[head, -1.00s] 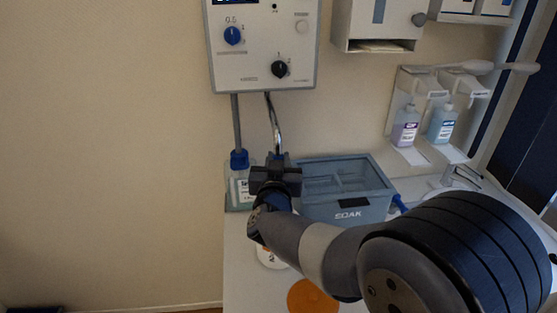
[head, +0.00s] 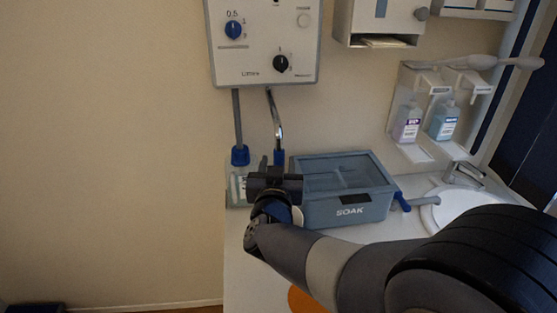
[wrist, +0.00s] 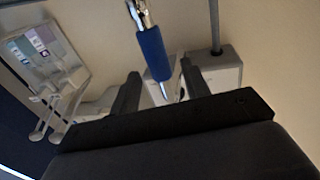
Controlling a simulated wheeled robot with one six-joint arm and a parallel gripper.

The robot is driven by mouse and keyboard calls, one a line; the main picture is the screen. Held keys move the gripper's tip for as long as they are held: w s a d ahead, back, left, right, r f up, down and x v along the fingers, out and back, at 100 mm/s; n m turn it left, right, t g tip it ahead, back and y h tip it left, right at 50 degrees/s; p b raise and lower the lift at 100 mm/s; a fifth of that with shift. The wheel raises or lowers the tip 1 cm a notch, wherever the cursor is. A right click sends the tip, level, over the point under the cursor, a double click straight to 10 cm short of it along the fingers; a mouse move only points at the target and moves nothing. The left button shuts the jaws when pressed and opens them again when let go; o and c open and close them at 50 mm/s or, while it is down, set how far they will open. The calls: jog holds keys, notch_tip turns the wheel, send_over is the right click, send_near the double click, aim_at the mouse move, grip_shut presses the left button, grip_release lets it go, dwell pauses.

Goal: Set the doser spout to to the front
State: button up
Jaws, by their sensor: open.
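The doser (head: 262,40) is a pale wall box with a blue knob (head: 233,30) and a black knob (head: 281,64). Its chrome spout (head: 275,112) hangs from the underside and ends in a blue sleeve (head: 279,157). In the wrist view the blue sleeve (wrist: 153,54) hangs with its thin tip pointing toward the space between my fingers. My gripper (head: 272,168) is open, just below and in front of the sleeve; its two fingers also show in the wrist view (wrist: 160,88). I cannot tell whether either finger touches the sleeve.
A grey-blue SOAK tub (head: 345,190) with a lid stands right of my gripper on the white counter (head: 240,270). A grey pipe (head: 238,118) with a blue end runs down at left. Soap bottles (head: 407,122) and a sink (head: 450,205) are at right.

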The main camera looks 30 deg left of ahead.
aim_at(280, 159)
jog(key=b+v, duration=0.1)
jog(key=v, duration=0.6)
jog(key=shift+w, duration=0.1)
jog(key=p+x, duration=0.2)
jog(key=x, duration=0.9)
jog(key=shift+d, duration=0.15)
